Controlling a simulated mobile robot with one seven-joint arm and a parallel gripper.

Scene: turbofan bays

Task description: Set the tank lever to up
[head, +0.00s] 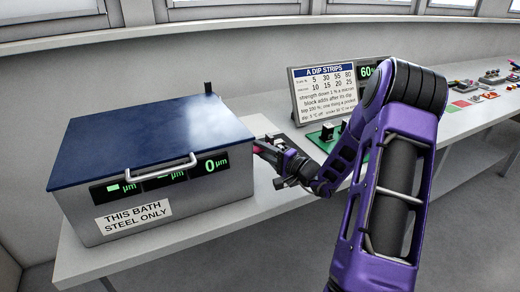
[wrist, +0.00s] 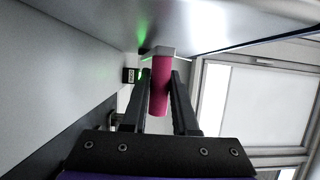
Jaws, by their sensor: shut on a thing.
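The tank (head: 160,125) is a grey box with a dark blue lid, a front handle and green "µm" displays. Its label reads "THIS BATH STEEL ONLY". My gripper (head: 262,149) is at the tank's right side. In the wrist view, my gripper (wrist: 160,80) is shut on the pink round grip of the tank lever (wrist: 160,95), with one finger on each side. A grey block shows at the lever's far end, beside the tank wall. In the head view the lever is mostly hidden by my gripper, and its position is hard to tell.
A sign headed "A DIP STRIPS" (head: 323,92) stands on the bench (head: 235,217) behind my arm. A green board (head: 327,138) with dark parts lies before it. Small coloured parts (head: 470,90) are at the far right. The bench front is clear right of the tank.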

